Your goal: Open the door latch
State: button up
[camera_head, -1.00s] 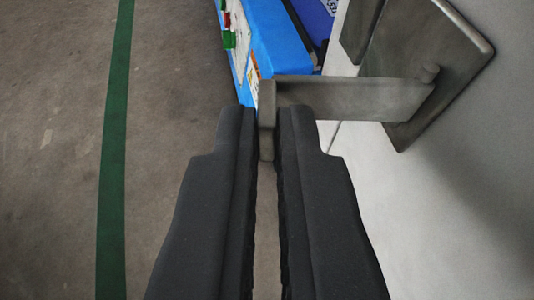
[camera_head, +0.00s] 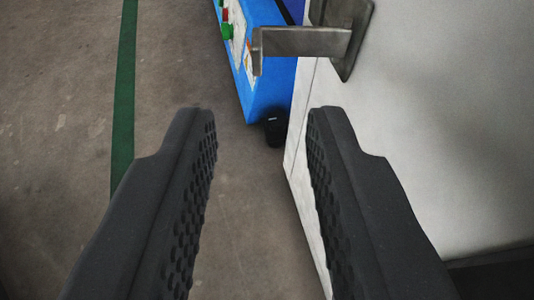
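The metal door latch (camera_head: 302,42) is at the top of the view, right of centre. Its grey bar reaches left from a plate (camera_head: 350,40) on a white door or panel (camera_head: 440,130), and its left end is bent. My gripper (camera_head: 255,112) is open and empty. Its two black fingers with studded inner faces stand wide apart, below the latch in the picture and clear of it. The right finger overlaps the white panel in the picture; I cannot tell whether it touches.
A blue machine (camera_head: 268,75) with green and red buttons stands behind the latch. A black foot or cup (camera_head: 275,128) is at its base. A green line (camera_head: 124,90) runs along the brown floor at left. The floor at left is clear.

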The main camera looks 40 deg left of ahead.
jog(key=p+v, duration=0.1)
jog(key=v, duration=0.4)
jog(key=shift+s+d+r, duration=0.15)
jog(key=shift+s+d, duration=0.1)
jog(key=shift+s+a, duration=0.1)
